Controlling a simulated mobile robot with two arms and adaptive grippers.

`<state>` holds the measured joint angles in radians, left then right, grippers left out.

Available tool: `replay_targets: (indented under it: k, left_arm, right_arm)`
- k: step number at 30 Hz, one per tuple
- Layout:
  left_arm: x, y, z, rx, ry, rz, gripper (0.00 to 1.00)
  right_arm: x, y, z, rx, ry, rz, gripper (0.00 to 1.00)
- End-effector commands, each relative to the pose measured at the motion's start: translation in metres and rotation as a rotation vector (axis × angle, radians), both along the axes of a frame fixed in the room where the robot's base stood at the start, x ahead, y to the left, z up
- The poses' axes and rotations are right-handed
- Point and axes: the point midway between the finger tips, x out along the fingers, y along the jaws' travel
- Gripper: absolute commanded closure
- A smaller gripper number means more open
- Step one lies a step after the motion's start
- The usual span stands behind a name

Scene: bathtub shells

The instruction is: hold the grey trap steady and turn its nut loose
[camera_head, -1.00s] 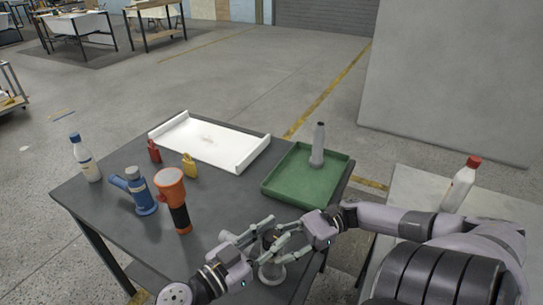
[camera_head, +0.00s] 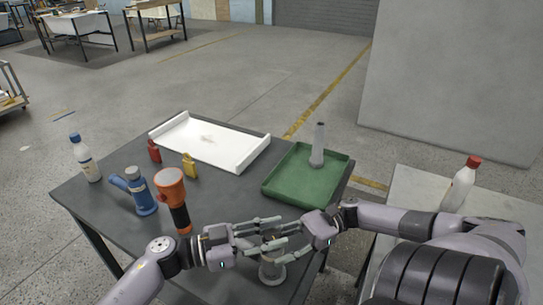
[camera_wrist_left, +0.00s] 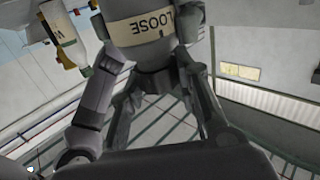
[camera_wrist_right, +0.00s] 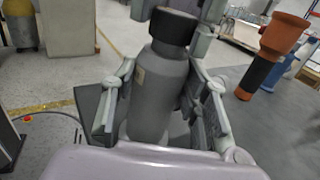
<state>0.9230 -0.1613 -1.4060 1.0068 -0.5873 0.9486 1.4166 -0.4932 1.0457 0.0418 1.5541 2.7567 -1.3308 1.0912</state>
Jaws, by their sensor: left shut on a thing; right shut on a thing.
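The grey trap (camera_head: 272,272) stands upright at the table's front edge, with a round base, partly hidden by my grippers. In the right wrist view its grey body (camera_wrist_right: 158,95) is between the fingers of my right gripper (camera_wrist_right: 165,110), which is shut on it. Its dark nut (camera_wrist_right: 173,27) is at the top. My left gripper (camera_head: 270,232) reaches in from the left and is shut on the nut. In the left wrist view the nut (camera_wrist_left: 155,80) is between its fingers, beside a cream "LOOSE" label (camera_wrist_left: 165,25) on the body.
A green tray (camera_head: 282,196) holds another grey upright piece (camera_head: 318,146). An orange-and-black torch (camera_head: 173,195), a blue fitting (camera_head: 142,195), a blue-capped bottle (camera_head: 86,162), and red (camera_head: 154,152) and yellow (camera_head: 190,165) items stand left. A white tray (camera_head: 225,150) lies behind.

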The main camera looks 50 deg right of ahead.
Motion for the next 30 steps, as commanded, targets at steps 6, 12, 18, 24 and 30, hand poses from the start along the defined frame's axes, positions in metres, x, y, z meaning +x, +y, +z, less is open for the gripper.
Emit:
replay_targets:
  k: [6,12,18,24,30]
  left_arm:
    - [0.0009,-0.0003,-0.0015,0.002,0.0,-0.053,0.99]
    - [0.0007,0.0005,-0.0011,0.001,0.0,-0.065,0.99]
    - [0.0008,0.0006,-0.0011,0.001,0.0,-0.065,0.99]
    - [0.0007,0.0006,-0.0008,0.001,0.0,-0.065,0.61]
    - [0.0003,0.0005,-0.0003,0.0,0.0,-0.066,0.49]
  right_arm:
    - [-0.0014,0.0015,-0.0008,0.001,0.001,0.005,0.91]
    - [-0.0015,0.0016,-0.0008,0.001,0.001,0.005,0.91]
    - [-0.0015,0.0015,-0.0009,0.002,0.002,0.005,0.91]
    - [-0.0013,0.0014,-0.0009,0.002,0.002,0.004,0.91]
    - [-0.0012,0.001,-0.001,0.001,0.003,0.003,0.91]
